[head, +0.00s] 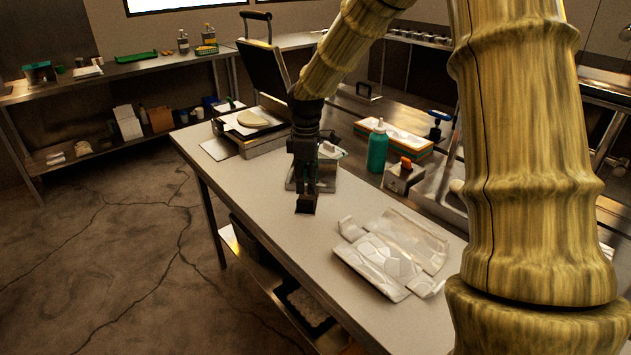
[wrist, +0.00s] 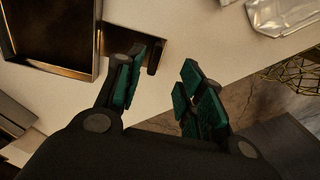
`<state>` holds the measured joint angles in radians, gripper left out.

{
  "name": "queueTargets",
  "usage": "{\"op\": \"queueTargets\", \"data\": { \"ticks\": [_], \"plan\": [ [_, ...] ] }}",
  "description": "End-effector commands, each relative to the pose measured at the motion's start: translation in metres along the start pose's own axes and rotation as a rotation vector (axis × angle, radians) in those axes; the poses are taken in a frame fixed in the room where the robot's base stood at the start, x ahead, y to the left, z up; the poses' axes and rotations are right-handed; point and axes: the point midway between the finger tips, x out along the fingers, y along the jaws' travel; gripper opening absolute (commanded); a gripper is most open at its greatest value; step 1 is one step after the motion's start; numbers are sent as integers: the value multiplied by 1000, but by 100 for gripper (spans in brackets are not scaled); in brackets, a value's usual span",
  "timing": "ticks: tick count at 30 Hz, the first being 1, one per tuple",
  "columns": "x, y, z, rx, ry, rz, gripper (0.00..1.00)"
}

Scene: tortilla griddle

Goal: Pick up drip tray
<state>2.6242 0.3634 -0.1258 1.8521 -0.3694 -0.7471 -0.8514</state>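A shallow dark metal tray with raised bright rims, which looks like the drip tray (wrist: 99,38), shows at the upper left of the wrist view. A short dark tab or handle (wrist: 155,58) sticks out beside it, toward my gripper. In the head view, the tray (head: 291,184) lies on the counter, partly hidden behind my gripper (head: 306,205). My gripper points down near the counter's front edge. In the wrist view its fingers (wrist: 163,62) are apart with nothing held between them. I cannot tell how far above the counter the fingertips are.
Crumpled clear plastic packaging (head: 388,257) lies on the counter (head: 345,205) to the right. A green bottle (head: 377,148) and small metal box (head: 402,178) stand behind. A griddle with a raised lid (head: 265,70) stands to the left. The counter's front strip is clear.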

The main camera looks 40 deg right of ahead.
Motion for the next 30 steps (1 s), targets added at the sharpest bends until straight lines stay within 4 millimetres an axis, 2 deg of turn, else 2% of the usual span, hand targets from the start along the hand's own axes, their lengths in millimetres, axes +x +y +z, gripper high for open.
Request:
{"op": "queueTargets", "data": {
  "ticks": [6, 16, 25, 30],
  "plan": [
    [26, 0, 0, 1, 0, -1, 38],
    [42, 2, -3, 1, 0, -1, 38],
    [74, 6, -8, 0, 0, -1, 38],
    [84, 6, -8, -1, 1, 1, 38]
  ]
}}
